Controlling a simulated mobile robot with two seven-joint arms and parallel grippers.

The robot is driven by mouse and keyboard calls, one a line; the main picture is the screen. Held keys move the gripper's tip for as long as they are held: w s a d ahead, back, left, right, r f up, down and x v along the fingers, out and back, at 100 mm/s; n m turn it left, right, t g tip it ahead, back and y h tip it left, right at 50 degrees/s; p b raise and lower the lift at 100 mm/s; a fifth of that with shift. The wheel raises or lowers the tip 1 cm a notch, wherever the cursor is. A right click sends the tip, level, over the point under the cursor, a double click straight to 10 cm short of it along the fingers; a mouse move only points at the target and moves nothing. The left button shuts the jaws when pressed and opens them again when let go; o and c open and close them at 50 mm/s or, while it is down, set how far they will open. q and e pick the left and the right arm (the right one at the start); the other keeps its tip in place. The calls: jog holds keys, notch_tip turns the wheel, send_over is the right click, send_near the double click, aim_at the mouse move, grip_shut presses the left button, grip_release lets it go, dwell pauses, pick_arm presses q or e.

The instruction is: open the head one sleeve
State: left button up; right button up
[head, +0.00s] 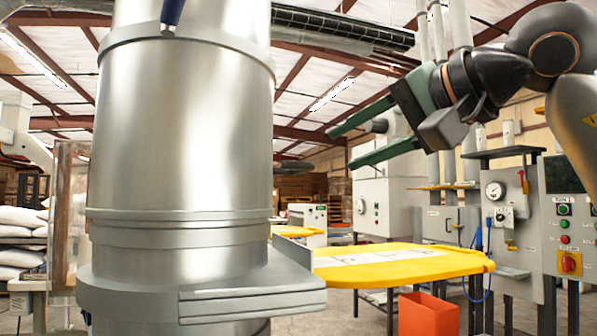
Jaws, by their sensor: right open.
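A large steel cylinder (180,140) with raised bands fills the left-centre of the head view, very close. I take it to be filling head one with its sleeve, but cannot tell which band is the sleeve's edge. A flat metal ledge (255,290) juts out at its lower right. A small dark blue piece (172,12) shows at the cylinder's top, cut off by the frame. My right gripper (345,147) comes in from the upper right. Its two green fingers are apart, with nothing between them, pointing left toward the cylinder without touching it. My left gripper is not in view.
A yellow table (450,262) with a white printed sheet stands right of the cylinder. An orange-red bin (427,314) sits below it. A grey control panel (562,215) with buttons and a gauge stands at the right.

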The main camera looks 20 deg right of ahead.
aim_at(304, 168)
jog(key=x, duration=1.1)
jog(key=shift+s, duration=0.1)
jog(key=shift+c, duration=0.4)
grip_shut()
dwell(0.6)
